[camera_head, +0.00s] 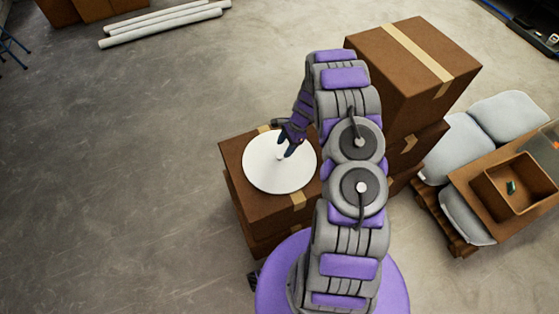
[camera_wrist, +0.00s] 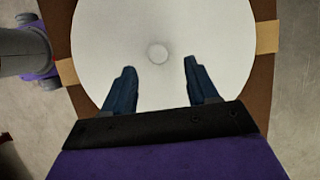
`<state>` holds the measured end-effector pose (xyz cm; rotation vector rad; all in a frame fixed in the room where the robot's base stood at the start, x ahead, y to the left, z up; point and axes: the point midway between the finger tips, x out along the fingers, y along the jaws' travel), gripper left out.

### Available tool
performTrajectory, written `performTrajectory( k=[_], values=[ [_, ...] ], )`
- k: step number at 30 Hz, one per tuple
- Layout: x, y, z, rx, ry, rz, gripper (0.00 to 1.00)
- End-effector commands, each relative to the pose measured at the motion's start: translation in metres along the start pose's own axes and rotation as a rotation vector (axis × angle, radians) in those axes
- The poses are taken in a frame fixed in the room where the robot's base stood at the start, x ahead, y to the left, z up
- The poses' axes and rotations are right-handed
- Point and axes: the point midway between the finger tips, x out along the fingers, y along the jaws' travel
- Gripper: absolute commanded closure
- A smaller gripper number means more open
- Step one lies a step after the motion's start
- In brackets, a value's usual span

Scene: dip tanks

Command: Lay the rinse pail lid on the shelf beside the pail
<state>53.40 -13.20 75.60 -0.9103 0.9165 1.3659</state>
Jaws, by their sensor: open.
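A white round disc, which looks like the lid (camera_head: 262,168), lies flat on top of a brown cardboard box (camera_head: 240,203). In the wrist view the lid (camera_wrist: 106,50) fills the upper middle, with a small round knob (camera_wrist: 158,54) at its centre. My gripper (camera_head: 284,146) is over the lid, close to the knob. In the wrist view my gripper (camera_wrist: 160,64) has its two dark blue fingers apart, with the knob just ahead of and between the tips. Nothing is held. I cannot make out a pail or a shelf.
A taller stack of taped boxes (camera_head: 412,70) stands right behind my arm. Pale sacks (camera_head: 506,116) and an open box (camera_head: 516,184) rest on a pallet at the right. White tubes (camera_head: 165,24) lie at the top left. The floor at left is clear.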

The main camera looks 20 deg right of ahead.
Motion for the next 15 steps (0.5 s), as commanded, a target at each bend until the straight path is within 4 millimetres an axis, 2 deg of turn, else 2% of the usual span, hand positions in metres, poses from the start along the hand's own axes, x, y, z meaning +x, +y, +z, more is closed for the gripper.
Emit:
performTrajectory(
  k=[9,15],
  values=[
    [0.042,0.003,-0.001,0.0,0.001,0.003,0.42],
    [0.05,0.003,0.0,-0.001,0.001,0.0,0.42]
  ],
)
